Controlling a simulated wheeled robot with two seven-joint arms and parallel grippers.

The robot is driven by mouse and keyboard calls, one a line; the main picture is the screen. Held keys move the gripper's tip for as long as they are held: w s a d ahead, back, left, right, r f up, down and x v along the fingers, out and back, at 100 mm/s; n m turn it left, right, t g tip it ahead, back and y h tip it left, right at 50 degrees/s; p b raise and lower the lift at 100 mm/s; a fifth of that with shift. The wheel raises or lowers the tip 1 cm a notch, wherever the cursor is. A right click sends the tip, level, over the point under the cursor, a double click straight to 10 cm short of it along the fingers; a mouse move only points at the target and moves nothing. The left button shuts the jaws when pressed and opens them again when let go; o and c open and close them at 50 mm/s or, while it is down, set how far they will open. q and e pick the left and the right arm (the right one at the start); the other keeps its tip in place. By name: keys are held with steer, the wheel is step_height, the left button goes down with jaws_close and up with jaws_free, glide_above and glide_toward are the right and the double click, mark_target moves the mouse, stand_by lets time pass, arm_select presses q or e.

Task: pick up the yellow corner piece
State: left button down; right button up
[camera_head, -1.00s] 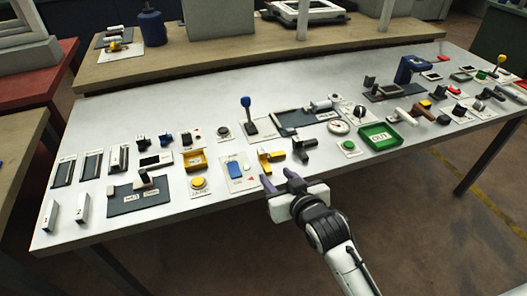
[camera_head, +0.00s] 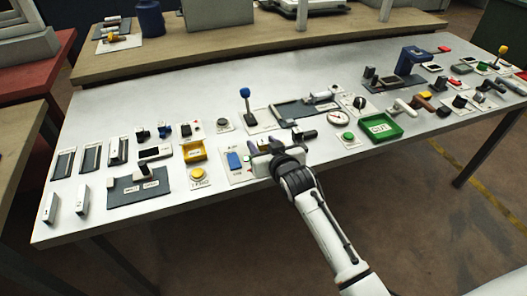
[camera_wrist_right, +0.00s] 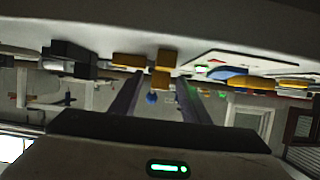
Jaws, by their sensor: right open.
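The yellow corner piece (camera_wrist_right: 161,72) shows in the right wrist view, between and just beyond the fingertips of my right gripper (camera_wrist_right: 158,76). It is an L- or T-shaped yellow block on the table's surface. In the head view my right gripper (camera_head: 264,147) covers the piece's spot almost wholly. The fingers are open, one on each side of the piece in the wrist view; I cannot tell whether they touch it. My left gripper is not in view.
A green tray (camera_head: 381,127) is further right. The back of the white table (camera_head: 200,93) is clear.

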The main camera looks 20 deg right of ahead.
steer(key=shift+w, duration=0.1)
jaws_close()
